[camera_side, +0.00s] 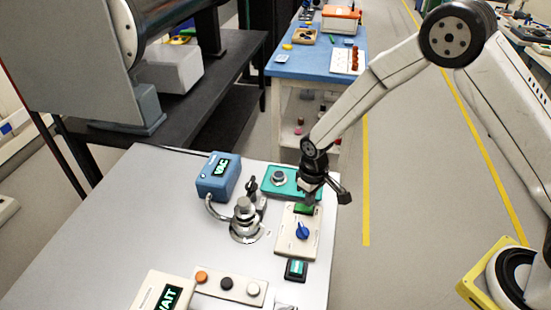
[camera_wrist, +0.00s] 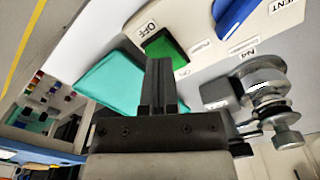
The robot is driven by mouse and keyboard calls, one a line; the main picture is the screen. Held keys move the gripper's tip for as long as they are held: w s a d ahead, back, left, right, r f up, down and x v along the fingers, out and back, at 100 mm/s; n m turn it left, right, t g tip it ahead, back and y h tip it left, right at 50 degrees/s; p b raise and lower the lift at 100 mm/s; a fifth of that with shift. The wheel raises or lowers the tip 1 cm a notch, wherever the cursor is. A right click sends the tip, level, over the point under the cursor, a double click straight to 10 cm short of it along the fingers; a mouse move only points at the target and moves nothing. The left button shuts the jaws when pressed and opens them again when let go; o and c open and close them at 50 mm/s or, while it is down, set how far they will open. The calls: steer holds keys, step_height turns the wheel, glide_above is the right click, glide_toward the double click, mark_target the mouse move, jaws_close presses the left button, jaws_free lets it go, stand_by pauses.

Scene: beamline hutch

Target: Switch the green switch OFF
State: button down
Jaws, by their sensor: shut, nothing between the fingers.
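The green switch (camera_side: 307,209) is a small green rocker at the far end of a cream panel (camera_side: 289,247) with a blue knob (camera_side: 302,231). In the wrist view the green switch (camera_wrist: 168,50) sits beside an "OFF" label, with the blue knob (camera_wrist: 236,14) to its right. My gripper (camera_side: 310,201) points down at the switch and is shut with nothing in it. In the wrist view my gripper (camera_wrist: 158,64) has its fingertips just over the switch's near edge and hides part of it. I cannot tell whether they touch it.
A teal plate (camera_side: 269,188) with a round knob lies just behind the panel. A metal fitting (camera_side: 244,221) and a blue VAC box (camera_side: 213,184) stand to the left. A button strip (camera_side: 214,285) and a WAIT display (camera_side: 167,297) are nearer. The table's right edge is close.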

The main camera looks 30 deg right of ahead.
mark_target(313, 207)
steer(key=shift+f, duration=0.8)
stand_by(0.7)
steer(key=shift+r, duration=3.55)
steer(key=shift+s+d+r, duration=0.25)
steer(key=shift+d+r, duration=0.15)
steer(key=s+d+r+m+t, duration=0.1)
steer(key=s+d+r, duration=0.3)
steer(key=s, duration=0.3)
steer(key=s+d+r+m+t, duration=0.1)
steer(key=s+d+r, duration=0.3)
steer(key=s, duration=0.4)
steer(key=shift+d+m+t, duration=0.3)
steer(key=shift+d+m, duration=0.2)
steer(key=shift+d, duration=0.15)
